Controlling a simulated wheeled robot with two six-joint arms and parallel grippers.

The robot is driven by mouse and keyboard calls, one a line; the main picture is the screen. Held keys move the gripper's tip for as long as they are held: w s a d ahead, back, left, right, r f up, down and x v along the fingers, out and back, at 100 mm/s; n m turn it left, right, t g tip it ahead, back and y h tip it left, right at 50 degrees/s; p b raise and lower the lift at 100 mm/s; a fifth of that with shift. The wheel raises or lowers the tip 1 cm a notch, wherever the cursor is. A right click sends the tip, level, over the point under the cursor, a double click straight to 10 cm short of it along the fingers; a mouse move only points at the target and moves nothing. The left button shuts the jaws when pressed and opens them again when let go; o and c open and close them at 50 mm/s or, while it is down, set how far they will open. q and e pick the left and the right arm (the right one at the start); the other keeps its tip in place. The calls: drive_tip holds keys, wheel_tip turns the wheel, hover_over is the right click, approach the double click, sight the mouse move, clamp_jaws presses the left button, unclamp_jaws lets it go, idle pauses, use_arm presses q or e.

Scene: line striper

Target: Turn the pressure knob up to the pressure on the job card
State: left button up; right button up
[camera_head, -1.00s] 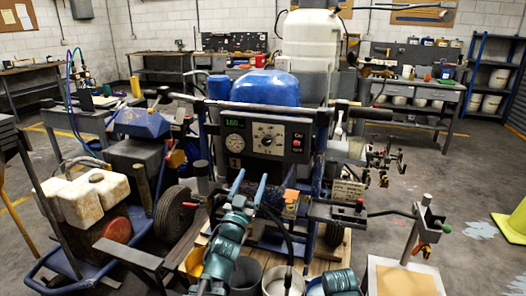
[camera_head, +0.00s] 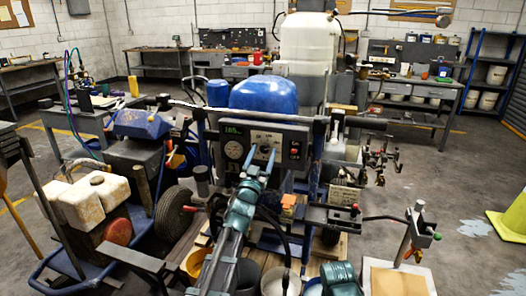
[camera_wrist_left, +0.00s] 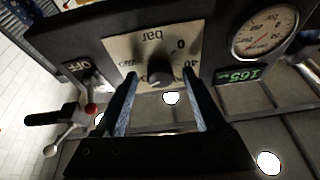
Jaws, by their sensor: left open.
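The pressure knob (camera_wrist_left: 160,76) is a small dark knob on a pale dial plate (camera_wrist_left: 146,47) marked "bar". In the head view the plate (camera_head: 266,136) sits on the grey control panel. My left gripper (camera_head: 261,152) is open in front of the knob. In the left wrist view its fingers (camera_wrist_left: 163,82) stand apart on either side of the knob, with a gap on both sides; whether they reach its depth is unclear. A green display (camera_wrist_left: 240,74) seems to read 165. The round gauge (camera_head: 234,150) is beside the plate.
A small printed card (camera_head: 345,197) hangs at the machine's lower right, too small to read. A lever with a red ball (camera_wrist_left: 91,109) is near the panel in the left wrist view. The blue tank (camera_head: 264,94) rises behind the panel. Buckets (camera_head: 197,262) stand below.

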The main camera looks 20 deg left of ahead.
use_arm(q)
drive_tip(key=shift+w, duration=0.15)
clamp_jaws()
drive_tip(key=shift+a+m+h, duration=0.1)
drive_tip(key=shift+m+h, duration=0.3)
drive_tip(key=shift+m, duration=0.4)
unclamp_jaws()
drive_tip(key=d+b+v, duration=0.1)
drive_tip(key=b+v, duration=0.4)
drive_tip(key=v, duration=0.8)
drive_tip(key=shift+s+a, duration=0.4)
drive_tip(key=shift+a, duration=0.1)
